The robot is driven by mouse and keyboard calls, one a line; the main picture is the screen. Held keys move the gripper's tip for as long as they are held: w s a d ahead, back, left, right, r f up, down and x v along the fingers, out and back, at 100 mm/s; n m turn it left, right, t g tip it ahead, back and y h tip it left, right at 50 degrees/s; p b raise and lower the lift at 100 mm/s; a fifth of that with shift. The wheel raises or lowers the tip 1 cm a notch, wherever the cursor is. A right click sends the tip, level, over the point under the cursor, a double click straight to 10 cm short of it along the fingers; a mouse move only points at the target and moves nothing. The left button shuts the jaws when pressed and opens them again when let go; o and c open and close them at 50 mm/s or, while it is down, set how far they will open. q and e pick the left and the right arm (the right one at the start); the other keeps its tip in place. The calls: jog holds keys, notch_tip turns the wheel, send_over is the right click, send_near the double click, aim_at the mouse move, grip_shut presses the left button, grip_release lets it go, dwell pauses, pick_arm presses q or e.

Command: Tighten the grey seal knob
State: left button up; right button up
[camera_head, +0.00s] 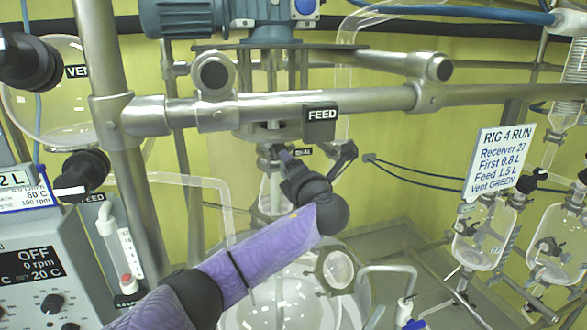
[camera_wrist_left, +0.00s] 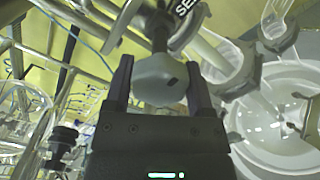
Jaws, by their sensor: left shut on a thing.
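The grey seal knob (camera_wrist_left: 158,82) is a rounded, faceted grey piece with a dark mark on its face, on a dark stem, in the middle of the left wrist view. A black label reading "SE…" shows beside the stem. My left gripper (camera_wrist_left: 159,76) is shut on the knob, one dark finger on each side. In the head view my left gripper (camera_head: 280,154) reaches up to the fitting below the stirrer plate, by a small partly covered label. The knob is hard to make out there behind the gripper. My right gripper is in neither view.
A large glass vessel (camera_head: 290,295) is below. A grey control box (camera_head: 35,265) stands at left. Round glass receivers (camera_head: 483,235) and a white sign (camera_head: 499,160) are at right.

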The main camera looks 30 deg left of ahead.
pick_arm(q)
jog(key=shift+f, duration=0.2)
jog(key=o, duration=1.2)
jog(key=shift+r, duration=0.1)
jog(key=shift+d, duration=0.1)
jog(key=b+v, duration=0.2)
jog(key=v, duration=0.7)
jog(key=shift+s+d, duration=0.25)
jog(key=shift+s, duration=0.1)
